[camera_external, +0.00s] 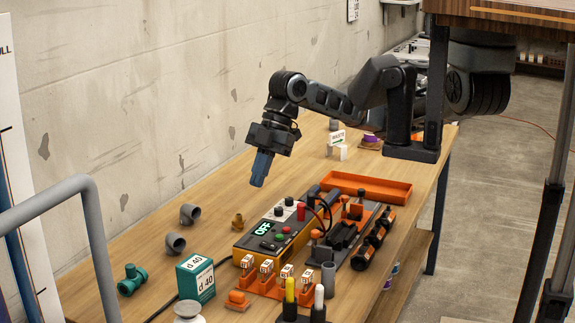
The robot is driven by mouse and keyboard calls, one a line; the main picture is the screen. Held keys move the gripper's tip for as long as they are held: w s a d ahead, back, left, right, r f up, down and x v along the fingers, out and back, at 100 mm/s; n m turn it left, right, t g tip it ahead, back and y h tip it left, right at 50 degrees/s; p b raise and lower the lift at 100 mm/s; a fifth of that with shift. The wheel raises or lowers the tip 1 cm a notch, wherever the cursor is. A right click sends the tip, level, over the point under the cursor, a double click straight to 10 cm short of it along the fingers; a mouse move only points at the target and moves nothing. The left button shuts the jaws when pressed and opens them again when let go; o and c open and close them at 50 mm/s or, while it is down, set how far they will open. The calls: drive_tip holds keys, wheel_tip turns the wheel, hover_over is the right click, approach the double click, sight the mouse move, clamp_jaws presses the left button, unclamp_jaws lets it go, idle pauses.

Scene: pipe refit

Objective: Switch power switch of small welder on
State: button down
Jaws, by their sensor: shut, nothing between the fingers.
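The small welder (272,246) is a low yellow and dark box on the bench, with a green lit display (265,228) that appears to read OFF. Knobs and small red and green buttons show on its top. I cannot tell which control is the power switch at this size. My gripper (257,184) has blue fingers pointing down. It is shut and empty, in the air above and behind the welder, apart from it.
An orange tray (372,188) lies at the welder's far right, with black and orange tools beside it. Grey pipe elbows (190,214), a teal fitting (132,279) and a teal d 40 box (196,277) stand left. The bench is clear toward the wall.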

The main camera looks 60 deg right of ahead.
drive_tip(key=d+f+g+h, duration=0.1)
drive_tip(key=d+h, duration=0.1)
drive_tip(key=d, duration=0.3)
drive_tip(key=shift+s+d+f, duration=0.4)
drive_tip(key=shift+s, duration=0.05)
hover_over(263, 244)
drive_tip(key=d, duration=0.1)
drive_tip(key=f, duration=1.1)
drive_tip(key=shift+s+f, duration=0.25)
drive_tip(key=shift+f, duration=0.1)
drive_tip(key=shift+w+f, duration=0.15)
drive_tip(key=shift+f, duration=0.75)
